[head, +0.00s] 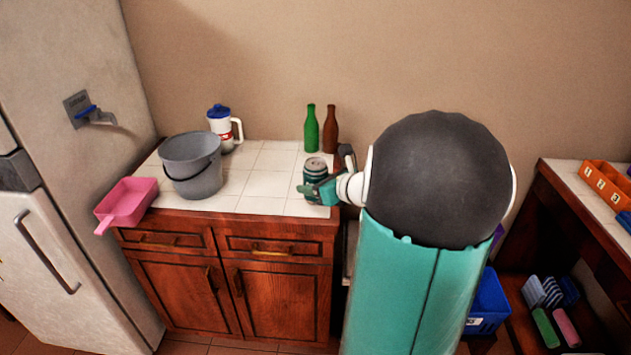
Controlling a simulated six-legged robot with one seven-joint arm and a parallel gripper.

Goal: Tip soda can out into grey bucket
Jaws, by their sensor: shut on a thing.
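The soda can (316,172) is dark teal with a pale top and appears upright at the right end of the white tiled counter. My gripper (318,190) is shut on the soda can from the right. I cannot tell whether the can's base touches the counter. The grey bucket (193,168) stands upright on the counter to the left, with a clear stretch of tiles between it and the can. The bucket's inside bottom is hidden.
A white jug with a blue lid (224,130) stands behind the bucket. A pink dustpan-like tray (127,203) is at the counter's left edge. Green (311,129) and brown (330,130) bottles stand behind the can. A fridge (70,170) rises at the left.

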